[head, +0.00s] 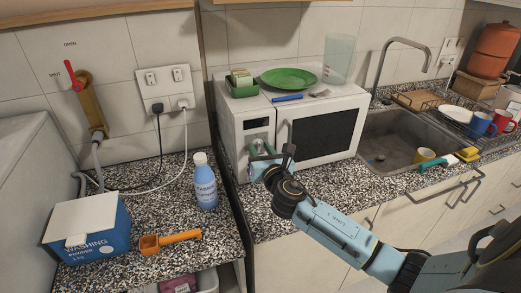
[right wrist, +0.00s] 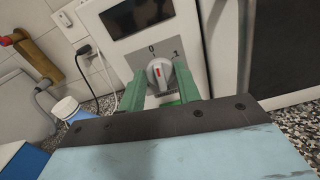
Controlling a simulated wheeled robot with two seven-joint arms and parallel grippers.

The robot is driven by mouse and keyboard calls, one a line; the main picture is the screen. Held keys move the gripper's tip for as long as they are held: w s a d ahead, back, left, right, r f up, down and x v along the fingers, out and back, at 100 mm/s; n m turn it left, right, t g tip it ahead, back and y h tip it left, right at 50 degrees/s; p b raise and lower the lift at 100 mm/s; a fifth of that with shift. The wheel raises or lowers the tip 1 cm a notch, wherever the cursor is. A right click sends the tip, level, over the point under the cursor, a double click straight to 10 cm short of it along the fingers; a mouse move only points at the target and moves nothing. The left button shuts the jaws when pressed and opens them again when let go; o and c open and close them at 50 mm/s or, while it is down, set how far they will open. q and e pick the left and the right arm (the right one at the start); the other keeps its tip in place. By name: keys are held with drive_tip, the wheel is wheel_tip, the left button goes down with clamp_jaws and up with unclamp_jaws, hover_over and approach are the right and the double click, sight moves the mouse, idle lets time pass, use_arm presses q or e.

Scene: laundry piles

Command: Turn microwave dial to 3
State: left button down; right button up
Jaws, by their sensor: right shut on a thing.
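The white microwave (head: 236,109) stands on the speckled counter with its door closed. Its pale dial (right wrist: 160,76) sits below a dark display (right wrist: 136,16), and the numerals 0 and 1 show above it. The dial's red mark points up, near the 0; the 3 is not visible. My right gripper (head: 263,150) is at the control panel, and its green fingers show on both sides of the dial in the right wrist view (right wrist: 160,92). It is shut on the dial, which it hides in the head view. My left gripper is not in view.
A green plate (head: 290,78), a green sponge holder (head: 242,88) and a blue item (head: 287,98) lie on the microwave. A blue bottle (head: 205,182), washing powder (head: 86,230) and orange scoop (head: 170,241) stand left. The sink (head: 398,150) is right.

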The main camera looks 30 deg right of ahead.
drive_tip(key=m, duration=0.4)
drive_tip(key=shift+f, duration=0.1)
drive_tip(key=m, duration=0.5)
drive_tip(key=shift+d, duration=0.1)
drive_tip(key=m, duration=0.4)
drive_tip(key=shift+f+m+b, duration=0.1)
drive_tip(key=shift+m+b, duration=0.2)
drive_tip(key=m, duration=0.4)
drive_tip(key=m+p, duration=0.1)
drive_tip(key=m, duration=0.3)
drive_tip(key=shift+f, duration=0.1)
drive_tip(key=m+p, duration=0.1)
drive_tip(key=m, duration=0.3)
drive_tip(key=shift+m, duration=0.3)
drive_tip(key=m+p, duration=0.2)
drive_tip(key=m, duration=0.2)
drive_tip(key=shift+f+m+p, duration=0.1)
drive_tip(key=shift+m+p, duration=0.55)
drive_tip(key=shift+m, duration=1.35)
